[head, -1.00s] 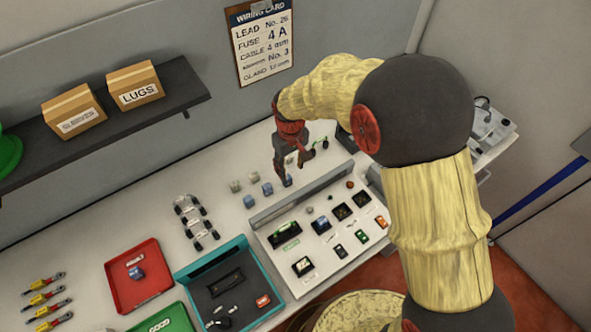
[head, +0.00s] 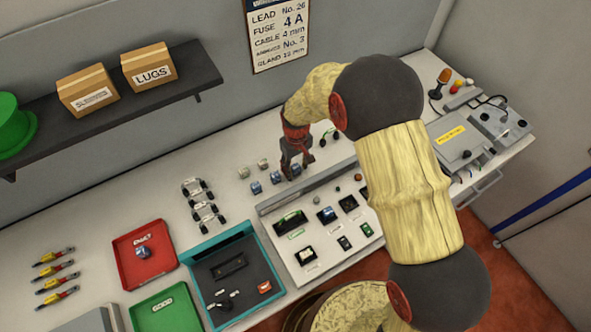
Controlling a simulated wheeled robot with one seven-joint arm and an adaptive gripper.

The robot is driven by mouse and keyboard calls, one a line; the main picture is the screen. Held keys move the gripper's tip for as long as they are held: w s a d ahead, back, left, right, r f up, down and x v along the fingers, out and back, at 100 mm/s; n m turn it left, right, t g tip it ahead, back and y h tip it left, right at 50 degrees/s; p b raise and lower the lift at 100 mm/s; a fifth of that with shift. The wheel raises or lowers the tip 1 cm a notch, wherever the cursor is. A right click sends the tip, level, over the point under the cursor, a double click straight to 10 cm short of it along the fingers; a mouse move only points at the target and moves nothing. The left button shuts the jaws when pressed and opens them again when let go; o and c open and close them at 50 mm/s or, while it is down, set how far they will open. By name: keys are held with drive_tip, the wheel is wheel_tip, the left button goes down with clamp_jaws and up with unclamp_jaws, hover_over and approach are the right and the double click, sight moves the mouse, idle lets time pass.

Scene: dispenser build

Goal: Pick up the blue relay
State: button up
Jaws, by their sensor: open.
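Several small cubes stand on the white bench behind the sloped panel, in a pale grey pair and a blue row. The blue relay (head: 295,170) at the right end of the blue row is partly hidden by my gripper. Two more blue cubes, one in the middle (head: 275,177) and one at the left (head: 256,187), stand clear of it. My gripper (head: 299,169) is open and points down, its dark fingers close about the right-hand blue relay. I cannot tell whether they touch it. Another blue block (head: 142,252) lies in the red tray (head: 125,262).
The sloped panel (head: 335,240) with several modules, one blue-topped, stands just in front of the cubes. A grey box (head: 450,138) stands right. A shelf (head: 110,115) overhangs at the back left.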

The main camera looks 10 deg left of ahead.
drive_tip(key=c, duration=0.4)
drive_tip(key=c, duration=0.7)
drive_tip(key=shift+r, duration=0.1)
